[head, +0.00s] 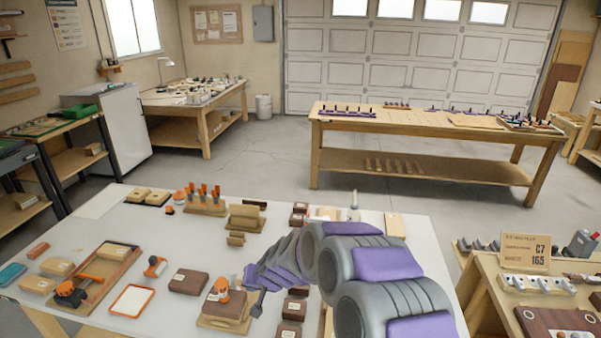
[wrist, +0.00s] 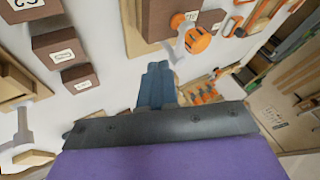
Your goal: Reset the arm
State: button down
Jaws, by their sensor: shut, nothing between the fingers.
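My arm (head: 345,262) is grey with purple panels. It rises from the lower right of the head view, bends over, and reaches left and down above the white bench (head: 110,217). My gripper (head: 257,304) is near the bench's front middle, close to a brown block with an orange tool. In the wrist view my gripper (wrist: 157,68) shows two blue-grey fingers together, with nothing between them. A wooden block with an orange-headed tool (wrist: 192,40) lies just beyond the fingertips. I cannot tell the exact height of the fingertips above the bench.
Brown labelled blocks (head: 188,283), an orange-rimmed tray (head: 132,300) and a wooden tray (head: 97,280) crowd the bench. A white-topped bottle (head: 354,206) stands behind my arm. A side bench (head: 486,307) is at the right. The floor (head: 265,160) behind is clear.

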jog(key=s+d+r+n+g+h, duration=0.1)
jog(key=s+d+r, duration=0.4)
jog(key=s+d, duration=0.25)
jog(key=s+d+r+g, duration=0.2)
jog(key=s+d+r, duration=0.4)
jog(key=s+d, duration=0.15)
jog(key=s+d+r+m+g+h, duration=0.1)
jog(key=s+d+h, duration=0.1)
jog(key=s+d, duration=0.7)
jog(key=s+d+r+m+g+h, duration=0.1)
jog(key=s+d, duration=0.7)
jog(key=s, duration=0.9)
jog(key=shift+d+r+g+h, duration=0.15)
jog(key=shift+d+g+h, duration=0.2)
jog(key=shift+g+h, duration=0.35)
jog(key=shift+d, duration=0.1)
jog(key=shift+d, duration=0.25)
jog(key=shift+a, duration=0.25)
